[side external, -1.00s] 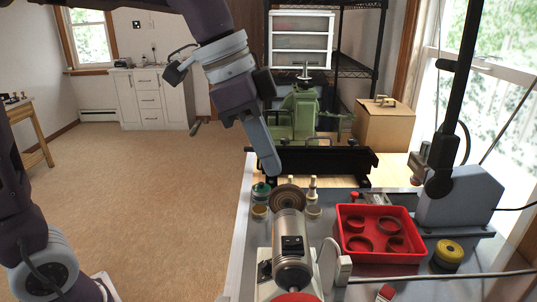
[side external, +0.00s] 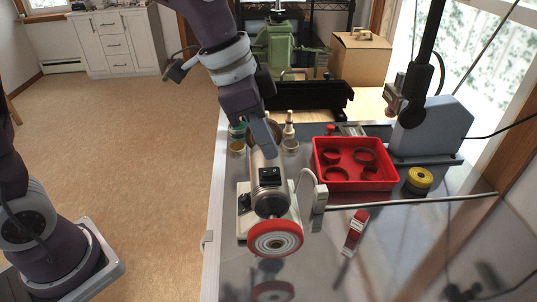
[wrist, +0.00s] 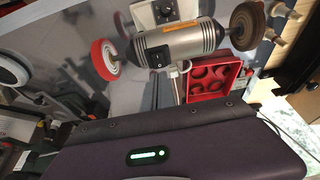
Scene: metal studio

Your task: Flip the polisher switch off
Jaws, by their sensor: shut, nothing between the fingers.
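The polisher (side external: 268,196) is a silver cylindrical motor on a pale base on the metal bench. A red-rimmed white wheel (side external: 275,238) is at its near end, and a brown wheel (wrist: 256,25) shows at its other end in the wrist view. Its black switch (side external: 270,175) is on the motor's side; it also shows in the wrist view (wrist: 157,57). Its on or off position is too small to tell. My gripper (side external: 266,148) is shut and empty, over the motor's far end and short of the switch. It partly hides the brown wheel. Contact cannot be told.
A red tray (side external: 350,183) with several rings is right of the polisher. A yellow roll (side external: 419,179) and a red-handled tool (side external: 355,232) lie on the bench. Small jars and bottles (side external: 290,130) stand behind the polisher.

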